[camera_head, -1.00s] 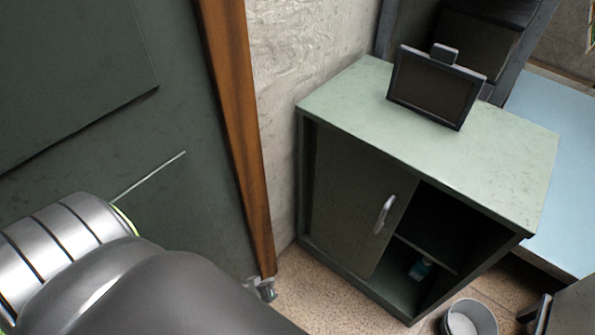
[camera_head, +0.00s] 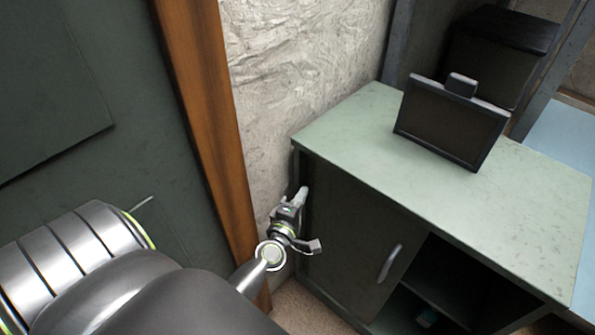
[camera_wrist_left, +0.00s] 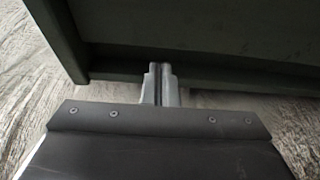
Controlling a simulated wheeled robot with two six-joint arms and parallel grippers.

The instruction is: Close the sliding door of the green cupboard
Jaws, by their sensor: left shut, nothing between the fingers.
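The green cupboard (camera_head: 440,192) stands against the wall in the head view. Its sliding door (camera_head: 345,235) covers the left part of the front and has a light curved handle (camera_head: 390,262). The right part is an open dark compartment (camera_head: 465,275). My left gripper (camera_head: 302,193) is shut and empty at the cupboard's left front edge, left of the door and well away from the handle. In the left wrist view the shut fingers (camera_wrist_left: 160,84) point at a dark green edge, which they overlap; contact cannot be told. My right gripper is not in view.
A dark framed screen (camera_head: 452,122) stands on the cupboard top. A brown wooden post (camera_head: 205,120) and a rough pale wall (camera_head: 295,80) lie left of the cupboard, close to my left arm.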

